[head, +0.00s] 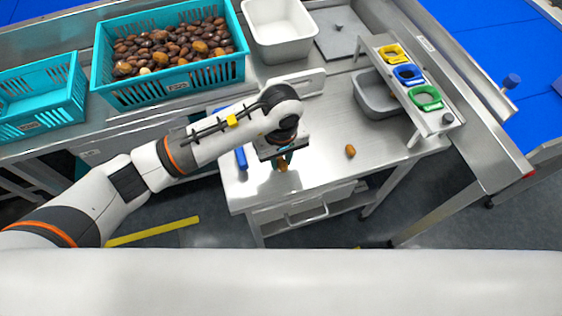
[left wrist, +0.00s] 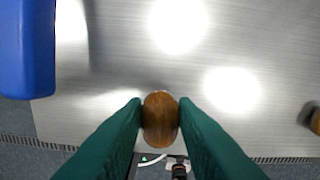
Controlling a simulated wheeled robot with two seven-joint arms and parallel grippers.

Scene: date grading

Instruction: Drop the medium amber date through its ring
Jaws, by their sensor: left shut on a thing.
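My left gripper (head: 281,163) is shut on an amber-brown date (left wrist: 160,118), held between its two green fingers over the front of the steel table. The date shows just below the fingertips in the head view (head: 283,166). Its size grade cannot be told by eye. A yellow ring (head: 393,53), a blue ring (head: 408,74) and a green ring (head: 427,98) sit in a row on a raised metal rack to the right, apart from the gripper. My right gripper is not in view.
Another brown date (head: 350,151) lies on the table (head: 320,150) right of the gripper. A blue object (left wrist: 27,50) lies to the left. A grey bin (head: 378,104) stands under the rack. A teal crate (head: 176,88) of dates and a white bin (head: 278,46) stand behind.

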